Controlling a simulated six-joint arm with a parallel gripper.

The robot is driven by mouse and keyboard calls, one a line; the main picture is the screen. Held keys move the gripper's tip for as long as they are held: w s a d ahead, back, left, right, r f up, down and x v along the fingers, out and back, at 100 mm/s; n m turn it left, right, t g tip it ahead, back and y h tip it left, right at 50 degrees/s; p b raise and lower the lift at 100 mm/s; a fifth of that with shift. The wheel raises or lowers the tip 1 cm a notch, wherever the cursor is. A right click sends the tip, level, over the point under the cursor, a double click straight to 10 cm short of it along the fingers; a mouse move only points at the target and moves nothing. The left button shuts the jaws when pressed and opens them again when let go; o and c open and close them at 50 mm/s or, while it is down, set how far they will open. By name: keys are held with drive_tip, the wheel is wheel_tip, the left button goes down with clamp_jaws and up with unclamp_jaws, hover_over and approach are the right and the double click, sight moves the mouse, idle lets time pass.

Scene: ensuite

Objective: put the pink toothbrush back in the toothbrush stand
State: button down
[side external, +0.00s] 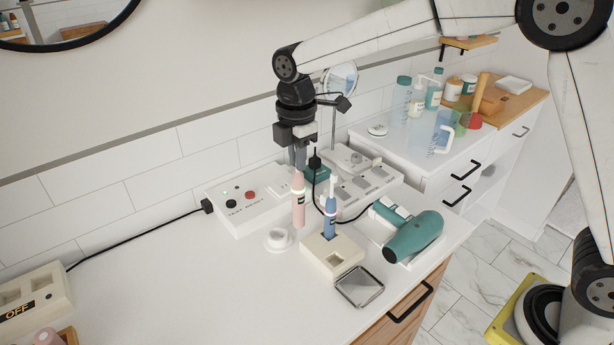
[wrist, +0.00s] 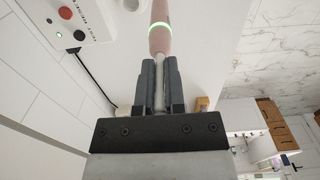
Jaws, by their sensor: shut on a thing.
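The pink toothbrush (side external: 298,207) hangs upright below my gripper (side external: 298,166). My gripper is shut on its thin upper neck; the fingers and the pink handle (wrist: 160,40) with a lit green ring show in the wrist view. The toothbrush stand (side external: 318,262) is a cream block on the counter, right of and nearer the camera than the pink toothbrush. A blue toothbrush (side external: 330,218) stands upright in its rear part, and an opening shows in its front part. The pink toothbrush's lower end is beside the stand, not in it; its exact height above the counter is unclear.
A white round charger base (side external: 279,241) sits close left of the stand. A metal-rimmed square dish (side external: 360,287) is at its right. A teal hair dryer (side external: 416,238), a white power box (side external: 245,210) and a black cable (side external: 352,219) are nearby.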

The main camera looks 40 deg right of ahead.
drive_tip(key=s+d+r, duration=0.1)
drive_tip(key=s+r, duration=0.2)
drive_tip(key=s, duration=0.4)
drive_tip(key=shift+d, duration=0.25)
drive_tip(key=shift+r, duration=0.1)
idle(0.4)
drive_tip(key=s+d, duration=0.2)
drive_tip(key=s, duration=0.5)
drive_tip(key=s+d, duration=0.3)
drive_tip(key=s, duration=0.4)
drive_tip(key=shift+s+r, duration=0.15)
drive_tip(key=shift+s, duration=0.15)
drive_tip(key=shift+w+a, duration=0.1)
